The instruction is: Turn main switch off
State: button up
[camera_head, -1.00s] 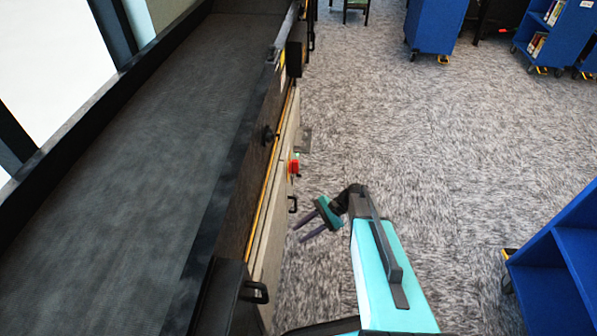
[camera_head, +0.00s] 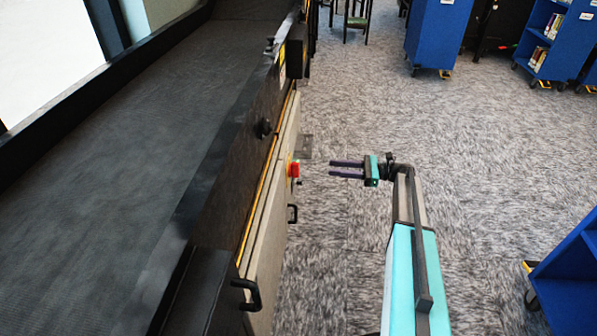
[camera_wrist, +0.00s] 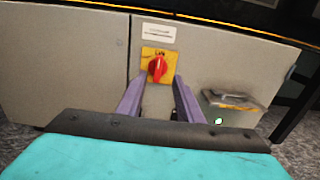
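The main switch (camera_wrist: 157,67) is a red rotary knob on a yellow plate, on the grey cabinet front below the conveyor. It also shows in the head view as a red knob (camera_head: 294,170) on the side of the machine. My gripper (camera_head: 332,169) points left at the switch, with a gap between the fingertips and the knob. In the wrist view its two purple fingers (camera_wrist: 158,82) are apart and empty, with the knob showing between and just beyond their tips. The knob's pointer looks close to upright, but its marking is too small to read.
A grey bracket-like ledge (camera_wrist: 232,100) sticks out of the cabinet right of the switch. A black handle (camera_head: 292,214) and another handle (camera_head: 247,294) stick out along the machine side. Blue book carts (camera_head: 436,35) stand on the carpet, which is clear around my arm.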

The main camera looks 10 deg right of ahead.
jog(key=shift+d+r, duration=0.1)
dwell(0.3)
jog(key=b, duration=0.5)
send_near(294, 170)
jog(key=w+a+r, duration=0.2)
jog(key=w+a, duration=0.1)
jog(key=a, duration=0.3)
jog(key=shift+w+a, duration=0.25)
jog(key=shift+a, duration=0.1)
